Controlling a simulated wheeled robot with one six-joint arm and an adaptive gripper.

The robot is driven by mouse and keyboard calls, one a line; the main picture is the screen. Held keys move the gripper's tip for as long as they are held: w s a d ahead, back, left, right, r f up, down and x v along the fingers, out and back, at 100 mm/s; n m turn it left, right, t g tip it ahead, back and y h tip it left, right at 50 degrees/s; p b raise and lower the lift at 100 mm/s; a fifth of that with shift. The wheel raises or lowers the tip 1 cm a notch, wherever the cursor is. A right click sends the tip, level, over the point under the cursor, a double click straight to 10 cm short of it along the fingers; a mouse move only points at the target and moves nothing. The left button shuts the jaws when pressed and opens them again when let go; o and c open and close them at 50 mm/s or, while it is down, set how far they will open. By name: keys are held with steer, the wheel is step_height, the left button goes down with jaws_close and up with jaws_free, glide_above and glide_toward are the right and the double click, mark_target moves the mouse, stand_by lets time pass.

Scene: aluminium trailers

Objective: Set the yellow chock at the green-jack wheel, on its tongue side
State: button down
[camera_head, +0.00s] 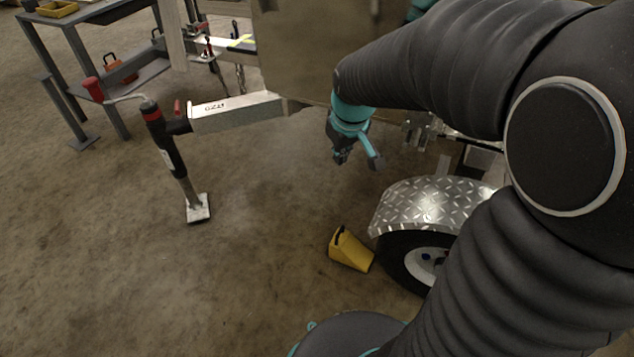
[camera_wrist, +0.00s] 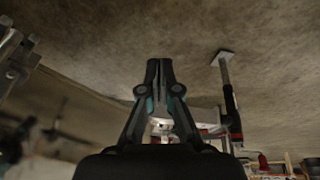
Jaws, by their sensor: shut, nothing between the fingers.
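The yellow chock (camera_head: 350,251) lies on the floor just left of the near trailer's wheel (camera_head: 412,259), on the side toward that trailer's tongue (camera_head: 236,112). It is close against the tyre; I cannot tell whether they touch. The jack (camera_head: 168,148) on this tongue has a black body with a red band and red handle grip; I see no green on it. My gripper (camera_head: 357,160) is shut and empty, in the air above and behind the chock. In the wrist view its fingers (camera_wrist: 159,68) meet, with nothing between them. The chock does not show there.
A diamond-plate fender (camera_head: 432,203) covers the wheel's top, near my arm. The trailer body (camera_head: 310,50) stands behind my gripper. A grey workbench (camera_head: 100,75) with a yellow tray (camera_head: 56,8) is at the back left. The floor between jack and chock is clear.

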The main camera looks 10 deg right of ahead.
steer(key=n+g+b, duration=0.1)
steer(key=n, duration=0.1)
glide_above(339, 243)
steer(key=a, duration=0.4)
steer(key=s+x, duration=0.2)
steer(key=x, duration=0.7)
steer(key=w+f+n+g+b, duration=0.1)
steer(key=w+f, duration=0.3)
steer(key=f, duration=0.8)
steer(key=f+n+b, duration=0.1)
steer(key=f, duration=0.9)
steer(key=w+a+f+n+g+b, duration=0.1)
steer(key=f, duration=0.9)
steer(key=w+f+n, duration=0.1)
steer(key=f, duration=0.9)
steer(key=shift+w+a+f+b, duration=0.25)
steer(key=shift+a+b, duration=0.1)
steer(key=shift+b, duration=0.05)
steer(key=shift+s+d+f, duration=0.1)
steer(key=shift+d+f, duration=0.15)
steer(key=shift+s+d, duration=0.5)
steer(key=shift+d, duration=0.2)
steer(key=shift+s+d, duration=0.55)
steer(key=shift+d, duration=0.15)
steer(key=s+d, duration=0.2)
steer(key=d, duration=0.1)
steer(key=shift+s, duration=0.15)
